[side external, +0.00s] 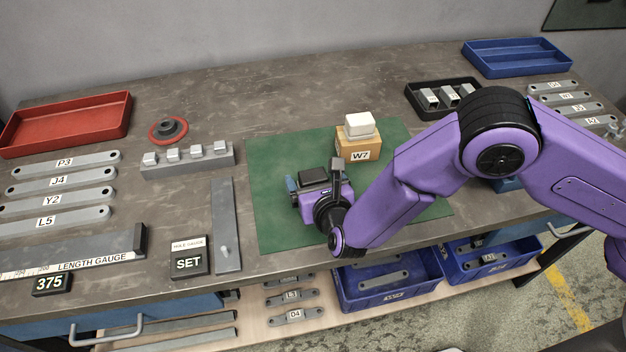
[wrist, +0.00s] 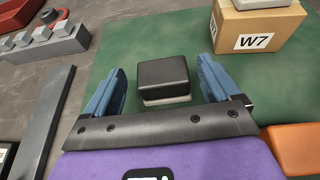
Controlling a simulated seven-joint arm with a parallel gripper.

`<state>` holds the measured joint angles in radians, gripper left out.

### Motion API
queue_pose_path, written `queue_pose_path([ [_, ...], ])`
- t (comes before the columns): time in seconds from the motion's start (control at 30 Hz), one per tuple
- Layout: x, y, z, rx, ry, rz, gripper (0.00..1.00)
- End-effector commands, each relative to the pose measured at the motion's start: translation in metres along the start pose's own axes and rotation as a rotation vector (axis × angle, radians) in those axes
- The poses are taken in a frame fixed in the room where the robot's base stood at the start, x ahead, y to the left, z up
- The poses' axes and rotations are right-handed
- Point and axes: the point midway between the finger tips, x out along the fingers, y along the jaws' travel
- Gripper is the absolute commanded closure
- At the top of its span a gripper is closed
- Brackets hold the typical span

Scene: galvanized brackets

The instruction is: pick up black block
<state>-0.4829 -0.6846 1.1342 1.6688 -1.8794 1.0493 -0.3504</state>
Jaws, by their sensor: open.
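The black block (wrist: 163,74) sits on the green mat (wrist: 150,38) in the wrist view, with a pale layer showing under its lower edge. My gripper (wrist: 161,68) is open, with one blue finger on each side of the block. A gap of green shows between each finger and the block in that view. In the side external view, the dark top of the block (side external: 313,176) shows beside my gripper (side external: 312,182), which is low over the mat. The block's lower part is hidden there by the gripper.
A cardboard box labelled W7 (side external: 358,147) stands behind and right, with a white block (side external: 359,124) on top. An orange object (wrist: 295,146) lies at the lower right of the wrist view. A long grey bar (side external: 226,226) lies left of the mat.

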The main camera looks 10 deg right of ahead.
Motion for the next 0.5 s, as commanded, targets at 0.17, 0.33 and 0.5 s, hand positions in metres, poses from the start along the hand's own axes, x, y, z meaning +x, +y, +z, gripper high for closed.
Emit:
queue_pose_path([
  [0.17, 0.026, -0.003, 0.0, 0.002, 0.0, -0.001, 0.11],
  [0.33, 0.035, -0.003, 0.001, 0.001, 0.0, -0.001, 0.11],
  [0.5, 0.035, -0.003, 0.001, 0.0, 0.0, 0.0, 0.11],
])
